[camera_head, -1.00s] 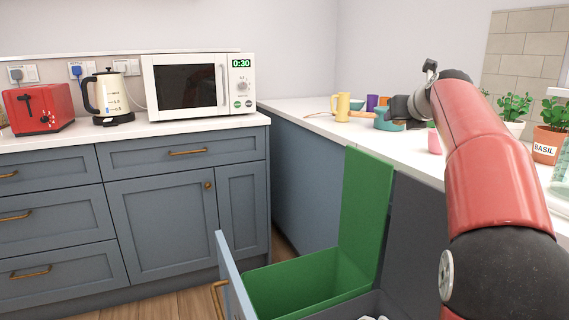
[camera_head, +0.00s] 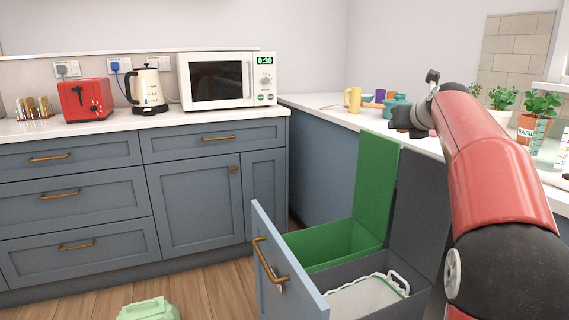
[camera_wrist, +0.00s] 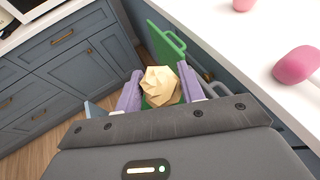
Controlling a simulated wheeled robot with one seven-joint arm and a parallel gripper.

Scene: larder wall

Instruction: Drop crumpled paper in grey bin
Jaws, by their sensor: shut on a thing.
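In the wrist view my gripper (camera_wrist: 160,92) is shut on the crumpled paper (camera_wrist: 160,84), a tan faceted ball between its two purple fingers. Part of the green bin shows behind and below the paper in that view. In the head view the grey bin (camera_head: 353,270) stands in the pulled-out drawer, its dark lid (camera_head: 418,205) raised. A pale liner or bag with a white handle lies in it. The green bin (camera_head: 330,245) is behind it, with its green lid (camera_head: 374,190) up. In the head view my fingers and the paper are hidden behind my arm.
The drawer front (camera_head: 285,265) juts out over the wooden floor. The right counter holds a yellow mug (camera_head: 353,99), a teal pot (camera_head: 396,106) and potted herbs. Pink items (camera_wrist: 297,66) lie on the counter in the wrist view.

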